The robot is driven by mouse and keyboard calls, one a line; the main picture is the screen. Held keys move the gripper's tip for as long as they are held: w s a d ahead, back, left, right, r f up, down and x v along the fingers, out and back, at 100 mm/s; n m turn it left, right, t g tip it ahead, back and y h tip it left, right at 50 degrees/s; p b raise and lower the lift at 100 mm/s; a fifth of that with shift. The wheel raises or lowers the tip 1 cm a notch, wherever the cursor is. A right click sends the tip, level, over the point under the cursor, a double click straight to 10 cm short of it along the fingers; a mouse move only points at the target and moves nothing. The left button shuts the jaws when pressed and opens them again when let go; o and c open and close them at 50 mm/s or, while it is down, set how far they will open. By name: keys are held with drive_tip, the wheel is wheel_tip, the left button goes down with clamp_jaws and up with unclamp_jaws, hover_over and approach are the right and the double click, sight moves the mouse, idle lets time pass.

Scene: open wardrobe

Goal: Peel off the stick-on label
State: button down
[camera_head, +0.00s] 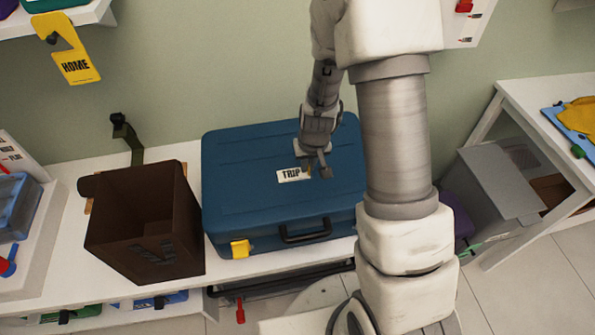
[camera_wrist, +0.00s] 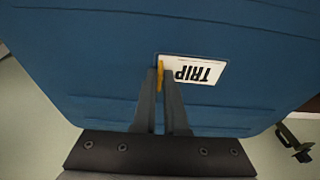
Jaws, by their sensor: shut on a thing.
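A white label (camera_head: 290,175) with the word TRIP lies on the lid of a closed blue suitcase (camera_head: 240,190). In the wrist view the label (camera_wrist: 205,72) appears upside down, flat against the blue lid (camera_wrist: 90,55). My gripper (camera_head: 318,175) is at the right end of the label in the head view. In the wrist view its two fingers (camera_wrist: 160,72) are closed together on a small yellow tab (camera_wrist: 160,80) at the label's edge. The fingertips hide part of that edge. I cannot tell whether any of the label is lifted.
A brown open box (camera_head: 145,235) stands left of the suitcase on the white shelf. A yellow HOME hanger (camera_head: 70,55) hangs at upper left. A grey box (camera_head: 490,190) is at the right under a white table (camera_head: 540,90). The lid around the label is clear.

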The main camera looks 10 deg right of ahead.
drive_tip(key=shift+s+d+r+p, duration=0.1)
drive_tip(key=shift+d+r+p, duration=0.15)
drive_tip(key=shift+p, duration=0.05)
drive_tip(key=shift+a+r, duration=0.1)
drive_tip(key=shift+r, duration=0.15)
drive_tip(key=shift+a+r+p, duration=0.1)
drive_tip(key=shift+r+p, duration=0.25)
drive_tip(key=shift+r, duration=0.4)
idle(0.6)
drive_tip(key=shift+r+p, duration=2)
drive_tip(key=shift+r, duration=0.45)
drive_tip(key=c, duration=1)
unclamp_jaws()
